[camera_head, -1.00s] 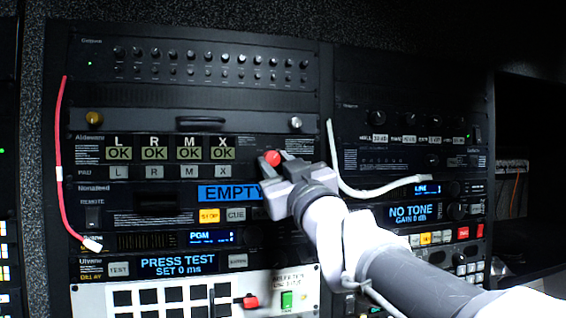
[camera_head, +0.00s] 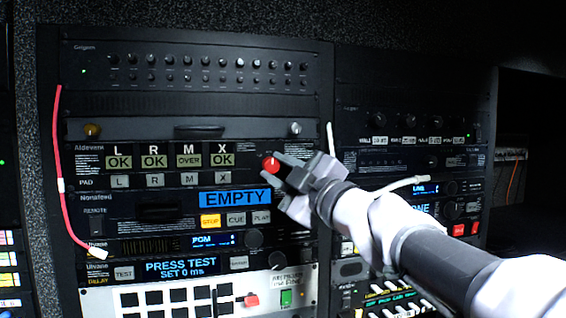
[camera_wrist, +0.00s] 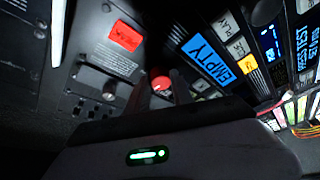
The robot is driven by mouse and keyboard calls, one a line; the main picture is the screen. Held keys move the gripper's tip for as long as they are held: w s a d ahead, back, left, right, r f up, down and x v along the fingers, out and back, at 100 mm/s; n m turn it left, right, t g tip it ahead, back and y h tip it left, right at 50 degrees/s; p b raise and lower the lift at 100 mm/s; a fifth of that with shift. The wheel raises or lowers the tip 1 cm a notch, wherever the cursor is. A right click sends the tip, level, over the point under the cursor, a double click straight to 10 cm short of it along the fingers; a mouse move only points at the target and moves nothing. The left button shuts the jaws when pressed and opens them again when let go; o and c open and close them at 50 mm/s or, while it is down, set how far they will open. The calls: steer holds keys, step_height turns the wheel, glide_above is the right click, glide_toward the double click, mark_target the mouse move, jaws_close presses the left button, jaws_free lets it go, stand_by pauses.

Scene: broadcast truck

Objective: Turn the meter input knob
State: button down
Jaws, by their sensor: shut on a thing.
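The red knob (camera_head: 271,164), with a white pointer line, sits at the right end of the meter panel (camera_head: 250,154). It also shows in the wrist view (camera_wrist: 161,83) between my fingertips. I take it to be the meter input knob. My gripper (camera_head: 280,170) reaches it from the right and is shut on it; the fingers hide part of its side. Left of it, the L, M and X meter displays show: L reads OK (camera_head: 120,162), M reads OVER (camera_head: 188,161), X reads OK (camera_head: 222,160). The R display also reads OK (camera_head: 154,161).
Below the knob is a unit with a blue EMPTY screen (camera_head: 235,198) and lit buttons. A red cable (camera_head: 62,185) hangs at the left and a white cable (camera_head: 405,185) passes behind my arm. A right-hand rack (camera_head: 400,95) stands beside the arm.

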stand_by(0.4)
steer(key=c, duration=1.1)
jaws_free()
steer(key=b+v, duration=0.3)
steer(key=v, duration=1.4)
steer(key=shift+s+d, duration=0.15)
steer(key=shift+d, duration=0.05)
steer(key=shift+r, duration=0.15)
